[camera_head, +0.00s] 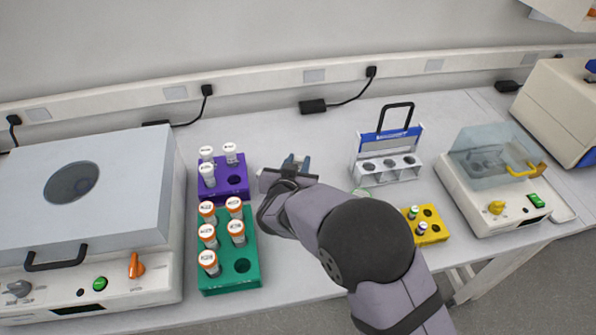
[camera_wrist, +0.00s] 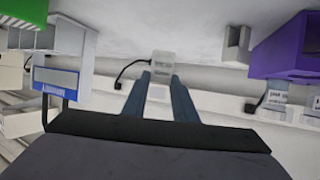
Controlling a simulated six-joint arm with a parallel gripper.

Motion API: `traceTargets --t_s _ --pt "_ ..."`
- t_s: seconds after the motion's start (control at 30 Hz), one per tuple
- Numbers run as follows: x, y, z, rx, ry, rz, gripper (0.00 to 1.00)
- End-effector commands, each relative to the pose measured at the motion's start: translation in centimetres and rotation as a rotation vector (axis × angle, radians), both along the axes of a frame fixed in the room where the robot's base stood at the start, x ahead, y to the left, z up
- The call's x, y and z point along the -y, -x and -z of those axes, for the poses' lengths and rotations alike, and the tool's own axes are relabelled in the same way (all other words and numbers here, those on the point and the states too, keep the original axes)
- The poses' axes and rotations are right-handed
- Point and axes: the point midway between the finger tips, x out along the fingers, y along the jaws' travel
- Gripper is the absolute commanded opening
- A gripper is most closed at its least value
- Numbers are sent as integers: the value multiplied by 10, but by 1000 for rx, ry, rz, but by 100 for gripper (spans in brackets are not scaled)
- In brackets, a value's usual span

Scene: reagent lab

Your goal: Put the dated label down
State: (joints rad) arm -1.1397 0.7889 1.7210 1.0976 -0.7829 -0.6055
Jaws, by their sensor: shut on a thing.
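My gripper (camera_head: 297,164) is over the middle of the bench, right of the purple rack. In the wrist view its two fingers (camera_wrist: 160,92) reach forward, shut on a small pale thing (camera_wrist: 163,64) at their tips. This appears to be the label, but I cannot read a date on it. In the head view the held thing cannot be made out at the fingertips. I cannot tell whether it touches the bench.
A purple rack (camera_head: 222,191) with white-capped tubes and a green rack (camera_head: 248,283) with several orange-capped tubes stand left. A handled blue-and-white rack (camera_head: 390,178), yellow rack (camera_head: 436,239) and clear-lidded machine (camera_head: 490,200) stand right. The bench behind my gripper is clear up to a black adapter (camera_head: 312,106).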

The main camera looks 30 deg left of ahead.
Motion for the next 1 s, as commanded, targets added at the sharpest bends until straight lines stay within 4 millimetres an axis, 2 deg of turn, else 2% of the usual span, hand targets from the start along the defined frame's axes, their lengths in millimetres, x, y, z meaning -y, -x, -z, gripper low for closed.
traceTargets --t_s 0.37,0.83,0.87,0.9,0.93,1.0 --pt "0 0 34 -1 1 0 5" --pt "0 0 41 0 -1 0 5" --pt "0 0 41 0 -1 0 30" --pt "0 0 40 0 -1 0 40" --pt "0 0 40 0 -1 0 44" --pt "0 0 40 0 -1 0 44"
